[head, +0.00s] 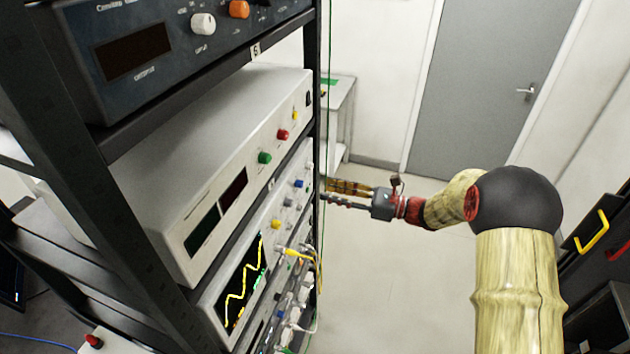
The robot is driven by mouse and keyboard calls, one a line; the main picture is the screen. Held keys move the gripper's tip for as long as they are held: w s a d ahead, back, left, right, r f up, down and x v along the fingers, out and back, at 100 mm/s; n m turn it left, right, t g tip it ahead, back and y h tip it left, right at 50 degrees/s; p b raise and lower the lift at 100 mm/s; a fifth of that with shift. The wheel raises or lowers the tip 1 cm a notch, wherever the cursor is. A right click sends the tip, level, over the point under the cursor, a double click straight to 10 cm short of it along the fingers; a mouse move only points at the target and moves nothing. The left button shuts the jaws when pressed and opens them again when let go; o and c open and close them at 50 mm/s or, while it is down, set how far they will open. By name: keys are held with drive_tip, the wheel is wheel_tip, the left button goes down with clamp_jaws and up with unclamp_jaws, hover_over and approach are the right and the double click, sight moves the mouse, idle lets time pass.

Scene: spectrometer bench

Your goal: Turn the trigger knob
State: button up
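An oscilloscope (240,262) with a yellow and green trace sits in the rack, its front facing right. Small knobs run up its panel: a yellow knob (276,224), a grey knob (288,207), a blue knob (299,184) and a white knob near the far end. Their labels are too small to read, so I cannot tell which is the trigger knob. My gripper (326,193) is beside the far end of the panel, pointing left. Its fingertips are close to the rack's far post, with no knob visible between them. Its opening is unclear at this angle.
Above the oscilloscope is a white instrument (225,150) with green, red and yellow knobs. A dark-blue unit (150,45) tops the rack. Yellow and white cables (300,255) stick out below the gripper. The floor (385,280) right of the rack is clear.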

sight(299, 184)
drive_tip(key=p+x, duration=0.1)
drive_tip(key=x, duration=0.6)
drive_tip(key=shift+w+a, duration=0.15)
drive_tip(key=shift+a, duration=0.15)
drive_tip(key=shift+f, duration=0.1)
clamp_jaws()
